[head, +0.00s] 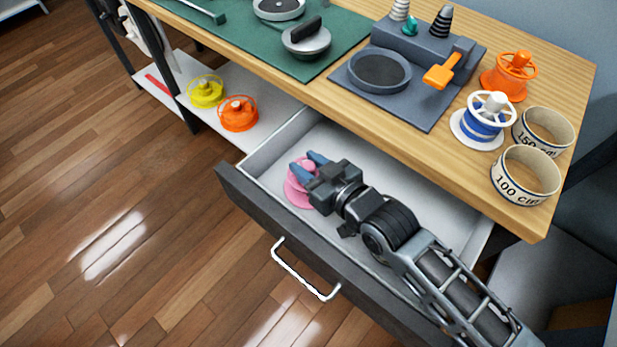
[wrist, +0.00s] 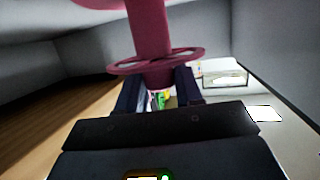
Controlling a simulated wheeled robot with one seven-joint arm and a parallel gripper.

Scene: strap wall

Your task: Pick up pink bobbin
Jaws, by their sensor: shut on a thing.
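The pink bobbin (head: 296,192) is in the open drawer (head: 425,185), near its left end, partly hidden by my gripper (head: 312,164) in the head view. My gripper reaches into the drawer from the right, with its blue-grey fingers on either side of the bobbin. In the wrist view the pink bobbin (wrist: 152,40) fills the top middle, with its thick stem and ringed flange. The gripper's dark fingers (wrist: 158,92) are shut on its near part. Whether the bobbin touches the drawer floor I cannot tell.
The wooden tabletop (head: 560,75) overhangs the drawer's back. On it stand a blue-and-white bobbin (head: 484,120), an orange bobbin (head: 510,75) and two labelled rings (head: 526,175). Yellow (head: 206,91) and orange (head: 238,113) bobbins sit on the shelf at left. The drawer's right part is clear.

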